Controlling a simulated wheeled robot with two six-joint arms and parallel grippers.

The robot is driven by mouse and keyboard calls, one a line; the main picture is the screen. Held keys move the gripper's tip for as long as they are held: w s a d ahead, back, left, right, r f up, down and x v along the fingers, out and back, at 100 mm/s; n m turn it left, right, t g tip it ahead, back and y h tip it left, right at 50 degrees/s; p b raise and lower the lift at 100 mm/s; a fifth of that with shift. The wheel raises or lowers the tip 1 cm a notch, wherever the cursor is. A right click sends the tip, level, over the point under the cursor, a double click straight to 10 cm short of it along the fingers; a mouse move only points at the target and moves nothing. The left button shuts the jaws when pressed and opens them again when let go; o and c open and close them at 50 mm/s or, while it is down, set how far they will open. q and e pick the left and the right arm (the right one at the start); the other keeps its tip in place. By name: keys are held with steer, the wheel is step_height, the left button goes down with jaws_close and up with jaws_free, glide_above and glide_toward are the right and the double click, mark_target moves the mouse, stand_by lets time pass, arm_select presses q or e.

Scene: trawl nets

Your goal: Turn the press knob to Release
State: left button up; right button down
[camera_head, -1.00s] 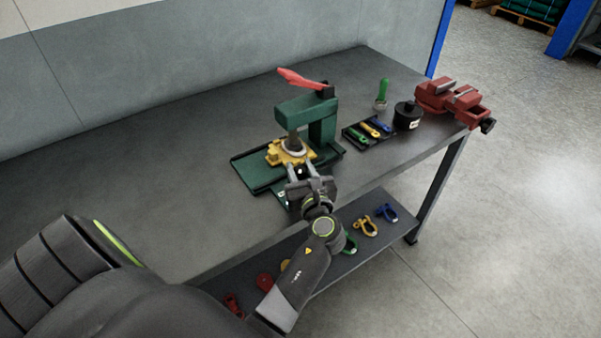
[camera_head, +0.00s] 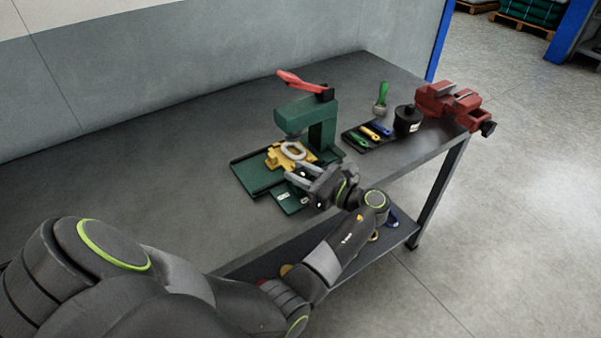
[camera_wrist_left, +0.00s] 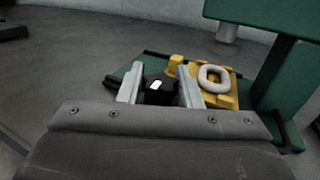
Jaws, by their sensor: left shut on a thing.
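The green press (camera_head: 322,132) stands on the workbench with its red lever (camera_head: 300,82) at the top. A yellow fixture (camera_head: 272,158) on its base carries a pale ring (camera_head: 293,150), also seen in the left wrist view (camera_wrist_left: 213,70). My left gripper (camera_head: 297,174) is at the front of the press base. In the left wrist view its two fingers (camera_wrist_left: 160,88) are on either side of a black knob (camera_wrist_left: 157,87) with a white mark, and shut on it. Small white labels (camera_head: 283,196) show on the base beside the gripper. My right gripper is not in view.
A black tray with coloured tools (camera_head: 352,140), a black canister (camera_head: 407,118), a green-handled tool (camera_head: 383,94) and a red vise (camera_head: 450,100) stand to the right on the bench (camera_head: 150,180). The left part of the bench is clear. Shackles lie on the lower shelf.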

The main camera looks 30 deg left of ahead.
arm_select(q)
steer(key=shift+f, duration=0.1)
stand_by(0.4)
steer(key=o, duration=0.9)
steer(key=shift+o, duration=0.2)
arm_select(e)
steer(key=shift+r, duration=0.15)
